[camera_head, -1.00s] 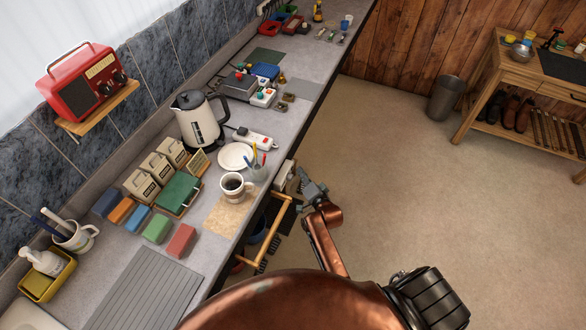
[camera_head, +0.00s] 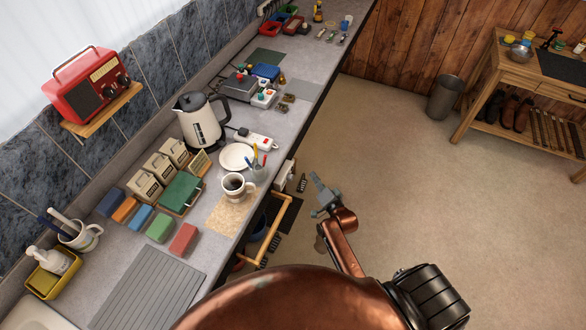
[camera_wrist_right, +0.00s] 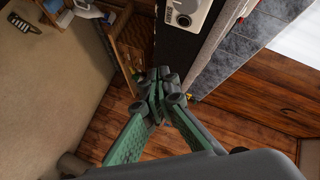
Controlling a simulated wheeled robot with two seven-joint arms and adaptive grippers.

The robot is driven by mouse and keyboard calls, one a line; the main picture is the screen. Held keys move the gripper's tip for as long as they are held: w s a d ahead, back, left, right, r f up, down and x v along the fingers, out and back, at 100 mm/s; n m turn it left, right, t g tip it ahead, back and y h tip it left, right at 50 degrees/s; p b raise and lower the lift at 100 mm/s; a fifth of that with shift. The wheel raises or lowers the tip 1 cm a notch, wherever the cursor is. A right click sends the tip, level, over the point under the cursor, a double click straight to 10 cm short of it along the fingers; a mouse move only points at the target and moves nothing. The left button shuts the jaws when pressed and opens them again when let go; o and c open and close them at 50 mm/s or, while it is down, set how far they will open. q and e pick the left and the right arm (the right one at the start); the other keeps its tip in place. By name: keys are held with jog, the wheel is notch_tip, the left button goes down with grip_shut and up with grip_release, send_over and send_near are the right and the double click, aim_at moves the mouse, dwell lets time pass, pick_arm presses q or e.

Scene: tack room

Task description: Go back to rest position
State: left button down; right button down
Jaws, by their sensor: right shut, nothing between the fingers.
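My right gripper (camera_head: 316,178) is beside the counter's front edge, over open floor in the head view. It stands a little right of the open drawer and touches nothing that I can see. In the right wrist view its green-sided fingers (camera_wrist_right: 157,88) meet at the tips with nothing between them. The copper right arm reaches up from the bottom of the head view. My left gripper is not in view.
An open drawer with a wooden front (camera_head: 272,235) juts from the counter (camera_head: 222,165). A coffee mug (camera_head: 236,186), plate (camera_head: 237,157) and kettle (camera_head: 201,122) stand near it. The floor (camera_head: 420,200) to the right is clear up to a bin (camera_head: 445,97) and workbench (camera_head: 520,80).

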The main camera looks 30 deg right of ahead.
jog(key=shift+f, duration=0.1)
dwell(0.6)
jog(key=s+a+f+n+g+b, duration=0.1)
jog(key=s+f+n+g, duration=0.1)
jog(key=s+f, duration=0.7)
jog(key=s+a+f+n+g+b, duration=0.1)
jog(key=s+a+f+n+g, duration=0.3)
jog(key=f, duration=1)
jog(key=s+d+f+n+g+b, duration=0.1)
jog(key=s+f, duration=0.7)
jog(key=f, duration=0.3)
jog(key=s+f+n+g+b, duration=0.1)
jog(key=s+f+n+g, duration=0.1)
jog(key=s+f, duration=0.4)
jog(key=s+a+f+n+g+b, duration=0.1)
jog(key=s+f, duration=0.4)
jog(key=s, duration=1.1)
jog(key=s+f+n+g+b, duration=0.1)
jog(key=s+f+n+g, duration=0.2)
jog(key=s, duration=0.9)
notch_tip(320, 180, down, 4)
jog(key=shift+a+r+n+g+y, duration=0.2)
jog(key=shift+a+n+g+y, duration=0.2)
jog(key=shift+g, duration=0.3)
jog(key=shift+s, duration=0.1)
